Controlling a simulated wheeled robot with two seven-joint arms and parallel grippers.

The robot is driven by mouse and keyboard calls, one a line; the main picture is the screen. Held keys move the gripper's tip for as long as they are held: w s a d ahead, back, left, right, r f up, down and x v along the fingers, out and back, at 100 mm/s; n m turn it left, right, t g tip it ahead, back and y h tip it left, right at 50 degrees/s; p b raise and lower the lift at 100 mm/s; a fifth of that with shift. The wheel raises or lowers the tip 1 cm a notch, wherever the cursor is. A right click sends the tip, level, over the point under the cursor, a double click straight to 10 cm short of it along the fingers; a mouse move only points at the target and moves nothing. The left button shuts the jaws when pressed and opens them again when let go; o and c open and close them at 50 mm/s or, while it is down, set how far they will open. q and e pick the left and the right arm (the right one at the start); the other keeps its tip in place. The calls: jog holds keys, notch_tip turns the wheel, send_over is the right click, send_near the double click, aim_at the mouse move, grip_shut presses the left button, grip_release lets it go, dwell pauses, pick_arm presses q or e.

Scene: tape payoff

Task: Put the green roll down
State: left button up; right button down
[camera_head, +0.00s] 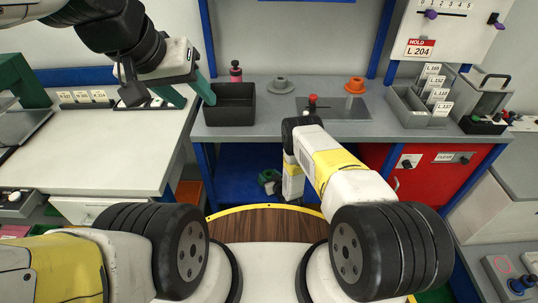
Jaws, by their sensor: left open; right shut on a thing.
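The green roll (268,177) is small and low in the head view, in front of the blue lower part of the bench. My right gripper (281,187) hangs beside it at the end of the bent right arm and is shut on it. The fingertips are mostly hidden, so the exact grip is unclear. My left gripper (187,93) is open at the upper left, its teal fingers spread and empty, just left of the black bin.
The grey bench (262,131) holds a black bin (230,112), a grey disc piece (280,85), an orange piece (355,85), a red-knobbed plate (340,110) and a card rack (417,120). A white table (90,160) stands left, largely clear in front.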

jog(key=c, duration=0.6)
grip_release()
jog(key=shift+f, duration=0.15)
jog(key=shift+o, duration=0.2)
jog(key=shift+r, duration=0.25)
jog(key=v, duration=1.2)
jog(key=shift+d, duration=0.1)
